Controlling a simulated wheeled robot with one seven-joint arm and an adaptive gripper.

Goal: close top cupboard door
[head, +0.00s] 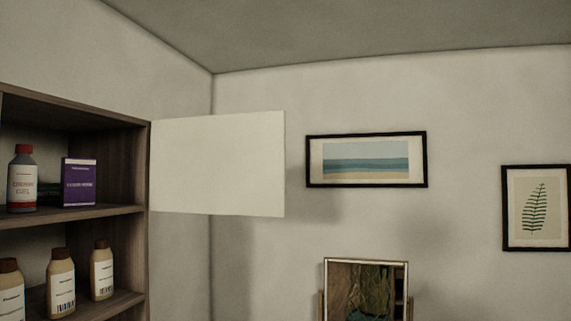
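The top cupboard door (218,164) is a plain cream panel in the head view. It stands wide open, swung out to the right from the right side of the wooden cupboard (128,172). Its far right edge hangs free in front of the wall, and no handle shows on the face I see. The upper compartment is exposed. My gripper is not in view.
A red-capped bottle (22,182) and a purple box (79,183) stand on the upper shelf. Several brown-capped bottles (61,284) stand below. Framed pictures (366,160) hang on the wall, and a mirror (365,291) shows at the bottom. Space before the door looks clear.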

